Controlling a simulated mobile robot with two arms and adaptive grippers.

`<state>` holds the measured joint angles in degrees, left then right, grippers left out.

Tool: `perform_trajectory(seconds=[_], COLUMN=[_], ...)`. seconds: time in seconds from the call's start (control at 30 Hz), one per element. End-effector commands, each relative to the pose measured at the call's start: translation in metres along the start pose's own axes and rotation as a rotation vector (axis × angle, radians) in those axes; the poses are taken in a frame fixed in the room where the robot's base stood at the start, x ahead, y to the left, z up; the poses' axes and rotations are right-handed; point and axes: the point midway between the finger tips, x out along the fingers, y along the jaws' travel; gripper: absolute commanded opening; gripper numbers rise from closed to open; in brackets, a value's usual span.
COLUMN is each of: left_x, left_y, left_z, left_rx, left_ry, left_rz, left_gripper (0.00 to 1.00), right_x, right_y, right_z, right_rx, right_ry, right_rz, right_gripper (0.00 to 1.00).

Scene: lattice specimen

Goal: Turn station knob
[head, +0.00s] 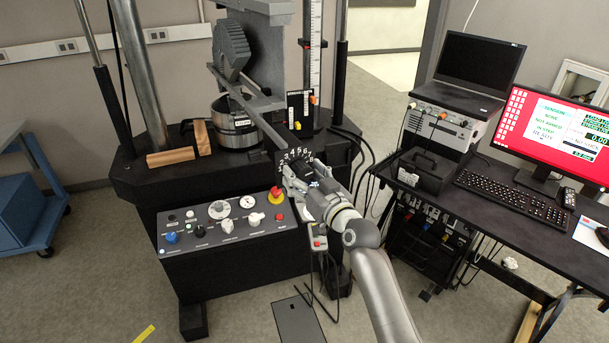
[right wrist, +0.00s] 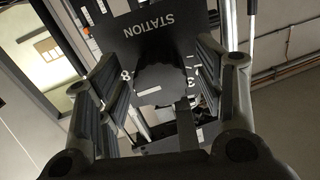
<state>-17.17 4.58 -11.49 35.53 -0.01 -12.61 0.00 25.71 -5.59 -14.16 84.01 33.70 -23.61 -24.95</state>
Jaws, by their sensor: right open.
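The station knob (right wrist: 165,80) is a black round knob with a pale mark. It sits under the word STATION on a black plate (right wrist: 180,37) with white numbers around it. In the right wrist view the knob lies between the open fingers of my right gripper (right wrist: 166,92); I cannot tell whether they touch it. In the head view the numbered dial (head: 297,160) shows just beyond my right gripper (head: 305,183), which hides much of the knob. My left gripper is not in view.
A control panel (head: 185,252) with several knobs and a red emergency button (head: 276,194) is left of my right gripper. The test frame stands behind. A desk with a red-screened monitor (head: 560,125) and keyboard (head: 510,195) is at right. Cables hang nearby.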

Motion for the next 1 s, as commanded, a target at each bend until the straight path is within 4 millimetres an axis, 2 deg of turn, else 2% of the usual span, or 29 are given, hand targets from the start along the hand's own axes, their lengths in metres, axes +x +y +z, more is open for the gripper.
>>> perform_trajectory(seconds=[0.07, 0.43, 0.57, 0.8, 1.0], left_x=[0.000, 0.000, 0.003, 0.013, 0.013], left_y=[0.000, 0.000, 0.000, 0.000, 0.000], left_z=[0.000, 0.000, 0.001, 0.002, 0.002], left_rx=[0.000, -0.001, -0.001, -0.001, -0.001], left_ry=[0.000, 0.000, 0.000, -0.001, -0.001], left_rz=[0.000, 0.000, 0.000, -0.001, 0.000], left_gripper=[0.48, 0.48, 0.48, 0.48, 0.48], right_x=[0.000, 0.000, 0.000, 0.000, 0.000], right_y=[0.000, 0.000, 0.001, 0.002, 0.001], right_z=[0.000, 0.000, 0.001, 0.002, 0.000], right_rx=[0.000, 0.000, -0.037, -0.317, -0.422], right_ry=[0.000, 0.000, 0.000, -0.001, 0.001], right_rz=[0.000, 0.000, 0.001, 0.000, 0.000], right_gripper=[0.62, 0.16, 0.16, 0.16, 0.16])
